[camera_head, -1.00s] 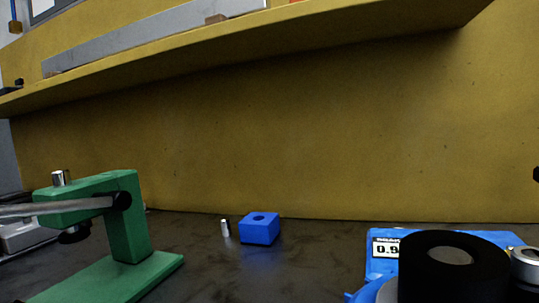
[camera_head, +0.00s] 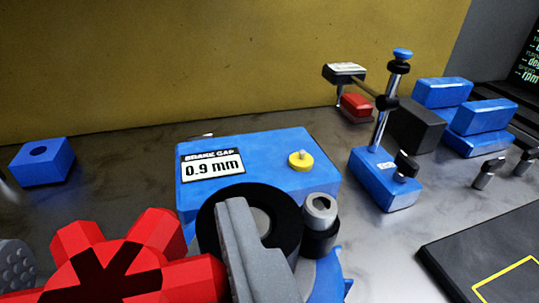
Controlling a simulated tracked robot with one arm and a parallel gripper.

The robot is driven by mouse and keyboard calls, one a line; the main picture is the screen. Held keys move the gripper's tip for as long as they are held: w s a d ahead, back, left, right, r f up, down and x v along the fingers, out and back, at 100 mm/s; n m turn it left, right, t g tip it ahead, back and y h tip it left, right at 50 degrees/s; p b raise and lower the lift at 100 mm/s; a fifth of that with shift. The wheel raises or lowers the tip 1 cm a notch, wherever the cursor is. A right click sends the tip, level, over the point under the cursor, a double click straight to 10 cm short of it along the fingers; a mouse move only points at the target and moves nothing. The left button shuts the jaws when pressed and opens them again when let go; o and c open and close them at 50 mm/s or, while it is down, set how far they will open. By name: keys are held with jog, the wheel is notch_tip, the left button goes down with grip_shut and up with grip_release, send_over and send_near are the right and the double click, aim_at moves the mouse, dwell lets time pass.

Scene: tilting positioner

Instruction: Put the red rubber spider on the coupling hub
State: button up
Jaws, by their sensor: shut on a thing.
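The red rubber spider (camera_head: 165,235) is large at the bottom left, with thick lobes around a dark star-shaped middle. My gripper (camera_head: 130,262) is shut on it, with one grey finger at its right and a dimpled grey pad at its left. The spider's lower part is cut off by the picture edge. I cannot pick out the coupling hub for certain. A black round part with a grey centre (camera_head: 288,215) stands behind the right finger and is partly hidden by it. A small metal-topped black cylinder (camera_head: 320,225) stands beside it.
A blue block labelled "BRAKE GAP 0.9 mm" (camera_head: 255,160) with a yellow knob lies behind. A blue holed block (camera_head: 42,162) is at the left. A blue-based stand with a post (camera_head: 385,180) and several blue blocks (camera_head: 480,118) are at the right. A dark mat (camera_head: 490,250) lies lower right.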

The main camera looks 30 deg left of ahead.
send_over(250, 203)
jog(key=s+d, duration=0.1)
jog(key=s, duration=0.2)
jog(key=shift+w+d+f, duration=0.1)
jog(key=shift+w+f, duration=0.3)
jog(key=shift+w, duration=0.35)
jog(key=shift+f+b, duration=0.9)
jog(key=shift+f, duration=0.85)
jog(key=shift+r, duration=0.1)
jog(key=o, duration=1)
